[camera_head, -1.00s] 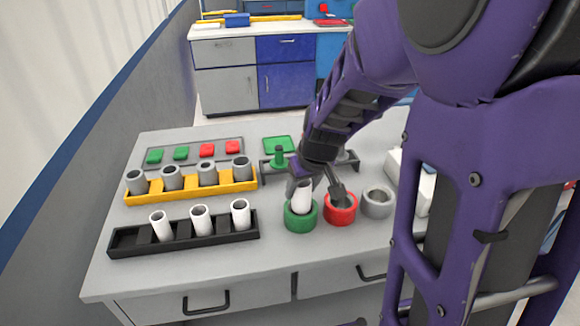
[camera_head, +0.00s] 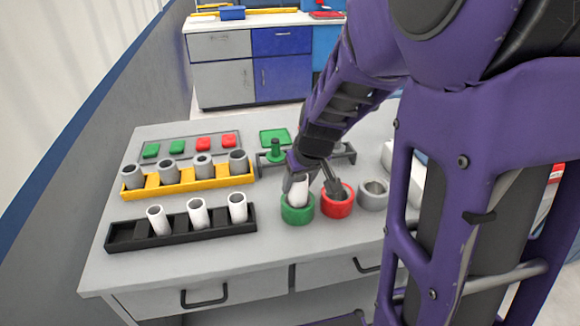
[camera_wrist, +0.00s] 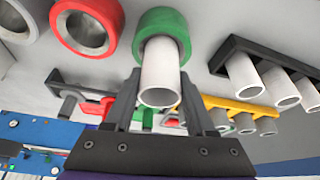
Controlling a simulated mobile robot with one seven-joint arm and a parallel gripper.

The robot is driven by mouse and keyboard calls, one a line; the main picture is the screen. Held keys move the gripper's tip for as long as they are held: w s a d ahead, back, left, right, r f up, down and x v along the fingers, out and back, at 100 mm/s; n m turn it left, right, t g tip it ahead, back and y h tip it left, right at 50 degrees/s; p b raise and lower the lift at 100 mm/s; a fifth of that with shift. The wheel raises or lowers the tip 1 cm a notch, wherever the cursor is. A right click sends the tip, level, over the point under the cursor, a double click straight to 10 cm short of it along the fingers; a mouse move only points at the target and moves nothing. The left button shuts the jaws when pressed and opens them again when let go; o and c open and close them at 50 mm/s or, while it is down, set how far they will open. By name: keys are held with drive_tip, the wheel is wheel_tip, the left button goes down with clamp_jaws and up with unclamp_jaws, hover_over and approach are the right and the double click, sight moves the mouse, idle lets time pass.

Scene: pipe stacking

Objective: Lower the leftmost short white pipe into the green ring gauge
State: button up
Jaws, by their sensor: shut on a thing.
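My gripper (camera_head: 306,181) is shut on a short white pipe (camera_head: 298,193). In the wrist view, my gripper (camera_wrist: 160,82) has a finger on each side of the white pipe (camera_wrist: 159,70). The pipe's far end sits within the opening of the green ring gauge (camera_wrist: 164,18), and its near end stands out of it. In the head view, the pipe looks slightly tilted over the green ring gauge (camera_head: 297,214), with its top partly hidden by my gripper. How deep it sits is hidden.
A red ring (camera_head: 336,205) and a grey ring (camera_head: 372,198) stand right of the green one. A black rack (camera_head: 140,233) holds several white pipes and an empty leftmost slot. A yellow rack (camera_head: 190,184) holds several grey pipes. The table front left is clear.

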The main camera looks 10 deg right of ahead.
drive_tip(key=shift+f, duration=0.3)
idle(0.4)
drive_tip(key=o, duration=1.4)
